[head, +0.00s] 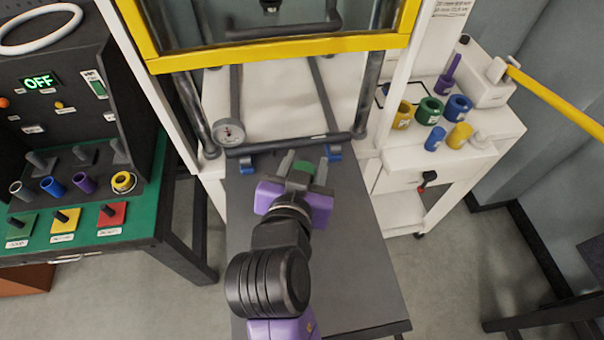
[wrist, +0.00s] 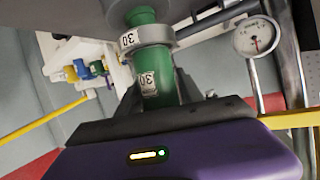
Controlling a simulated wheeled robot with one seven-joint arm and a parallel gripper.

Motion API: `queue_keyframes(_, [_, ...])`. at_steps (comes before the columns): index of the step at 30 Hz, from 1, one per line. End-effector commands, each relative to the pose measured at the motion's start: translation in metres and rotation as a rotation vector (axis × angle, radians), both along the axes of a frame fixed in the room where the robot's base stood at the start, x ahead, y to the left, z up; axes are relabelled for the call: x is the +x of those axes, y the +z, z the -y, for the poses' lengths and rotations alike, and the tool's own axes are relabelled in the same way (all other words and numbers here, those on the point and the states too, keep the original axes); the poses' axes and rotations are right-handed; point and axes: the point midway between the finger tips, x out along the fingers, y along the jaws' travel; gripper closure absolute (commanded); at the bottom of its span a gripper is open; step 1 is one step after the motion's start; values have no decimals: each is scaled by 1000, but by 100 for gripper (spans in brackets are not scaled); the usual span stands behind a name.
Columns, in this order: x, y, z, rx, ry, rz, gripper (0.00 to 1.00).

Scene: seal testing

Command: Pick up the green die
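A short green ring with a hole (head: 430,110), which looks like the green die, stands on the white cart at the right between a yellow ring and a blue ring. My gripper (head: 302,172) is far to its left, over the dark table in front of the press. Its two grey fingers stand on either side of a green cylinder (head: 302,168) and seem closed on it. In the wrist view the green cylinder (wrist: 158,85) is marked 30 and has a grey collar (wrist: 147,38), also marked 30, around it. The finger contact is not clear there.
The yellow ring (head: 403,115), blue ring (head: 457,108), blue cylinder (head: 435,139) and yellow cylinder (head: 459,136) crowd the green ring. The press's yellow-framed guard (head: 270,55) and a gauge (head: 230,132) are ahead. A green-topped bench (head: 140,220) stands left.

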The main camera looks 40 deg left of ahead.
Motion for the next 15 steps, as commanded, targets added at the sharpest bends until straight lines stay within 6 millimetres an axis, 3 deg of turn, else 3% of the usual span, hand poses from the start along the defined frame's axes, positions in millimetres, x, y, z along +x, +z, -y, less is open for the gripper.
queue_keyframes(1, [0,0,0,0,0,0,68])
queue_keyframes(6, [0,0,0,0,0,0,100])
queue_keyframes(15, [0,1,0,1,1,2,100])
